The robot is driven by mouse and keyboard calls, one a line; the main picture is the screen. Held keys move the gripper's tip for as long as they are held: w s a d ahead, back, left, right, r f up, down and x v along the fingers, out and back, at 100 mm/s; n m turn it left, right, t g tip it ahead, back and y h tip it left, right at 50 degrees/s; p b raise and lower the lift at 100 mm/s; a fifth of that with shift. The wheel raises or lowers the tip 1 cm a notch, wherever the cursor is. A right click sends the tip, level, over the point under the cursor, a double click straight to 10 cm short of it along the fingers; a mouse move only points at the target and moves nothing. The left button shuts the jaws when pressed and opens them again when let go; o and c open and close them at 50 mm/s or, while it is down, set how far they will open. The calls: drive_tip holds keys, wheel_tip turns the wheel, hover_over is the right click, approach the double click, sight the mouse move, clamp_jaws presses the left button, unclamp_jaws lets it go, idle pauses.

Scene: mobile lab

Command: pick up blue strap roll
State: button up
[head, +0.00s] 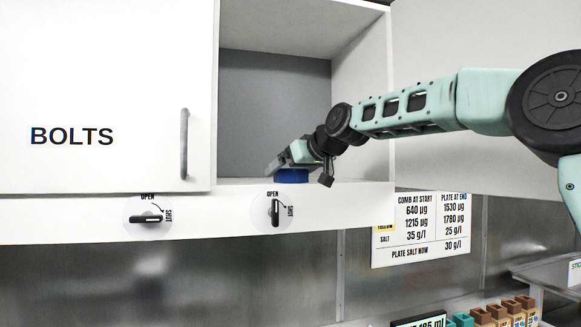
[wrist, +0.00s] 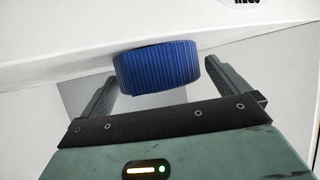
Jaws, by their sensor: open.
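The blue strap roll (head: 291,175) sits on the floor of the open cabinet compartment, near its front edge, in the head view. In the wrist view the roll (wrist: 158,67) shows as a ribbed blue cylinder. My gripper (wrist: 160,85) is open, with one finger on each side of the roll. A narrow gap shows at the left finger; the right finger is close to the roll, and I cannot tell whether it touches. In the head view my gripper (head: 297,160) reaches into the compartment from the right and partly hides the roll.
A closed white door (head: 100,90) marked BOLTS is left of the open compartment (head: 275,110). Two black knobs (head: 146,218) (head: 275,212) sit on the panel below. The compartment's right wall (head: 362,90) stands close to my arm. A printed sign (head: 421,229) hangs lower right.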

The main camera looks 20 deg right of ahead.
drive_tip(key=shift+w+a+f, duration=0.1)
drive_tip(key=shift+w+f, duration=0.1)
drive_tip(key=shift+w, duration=0.15)
drive_tip(key=shift+c, duration=0.3)
drive_tip(key=c, duration=1)
drive_tip(key=shift+c, duration=0.4)
drive_tip(key=shift+r, duration=0.1)
